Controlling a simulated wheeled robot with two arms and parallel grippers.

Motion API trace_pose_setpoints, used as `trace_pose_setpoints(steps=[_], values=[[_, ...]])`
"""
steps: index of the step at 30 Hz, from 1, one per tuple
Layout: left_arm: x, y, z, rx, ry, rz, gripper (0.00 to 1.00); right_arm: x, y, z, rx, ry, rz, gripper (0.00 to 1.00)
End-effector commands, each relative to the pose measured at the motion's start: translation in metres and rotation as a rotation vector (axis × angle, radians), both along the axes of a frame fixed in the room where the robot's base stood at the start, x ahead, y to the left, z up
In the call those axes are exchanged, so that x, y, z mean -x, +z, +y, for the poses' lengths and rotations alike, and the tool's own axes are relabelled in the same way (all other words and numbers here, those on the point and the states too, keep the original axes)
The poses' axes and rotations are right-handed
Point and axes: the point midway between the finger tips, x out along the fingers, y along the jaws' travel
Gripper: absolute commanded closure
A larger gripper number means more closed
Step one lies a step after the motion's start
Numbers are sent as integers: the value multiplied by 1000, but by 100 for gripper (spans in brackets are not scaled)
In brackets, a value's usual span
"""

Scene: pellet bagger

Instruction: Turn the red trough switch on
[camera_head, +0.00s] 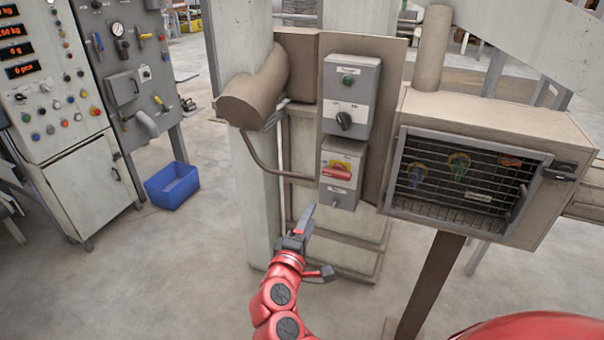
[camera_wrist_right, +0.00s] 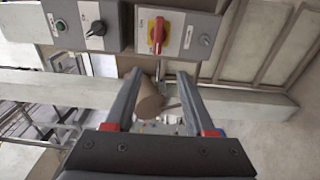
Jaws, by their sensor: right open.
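The red trough switch (camera_head: 337,170) is a red handle on a yellow plate, on the lower grey box of a mounted panel. In the head view its handle lies roughly horizontal. It also shows in the right wrist view (camera_wrist_right: 158,34), at the top centre, beyond the fingertips. My right gripper (camera_head: 312,240) is below and slightly left of the switch, apart from it. In the right wrist view its two fingers (camera_wrist_right: 160,78) are spread with nothing held between them. My left gripper is not in view.
Above the switch is a grey box with a black knob (camera_head: 344,120) and green button. A caged cabinet (camera_head: 470,175) stands to the right. A pale column (camera_head: 250,190) and a conduit are at the left. A blue bin (camera_head: 172,186) sits on open floor.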

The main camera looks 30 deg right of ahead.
Motion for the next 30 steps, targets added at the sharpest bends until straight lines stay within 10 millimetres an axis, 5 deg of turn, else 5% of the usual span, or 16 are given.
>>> trace_pose_setpoints(steps=[8,30], values=[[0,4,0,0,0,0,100,5,7,-20,-7,-73,1,45],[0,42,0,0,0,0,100,-91,7,-131,-7,-68,-1,45]])
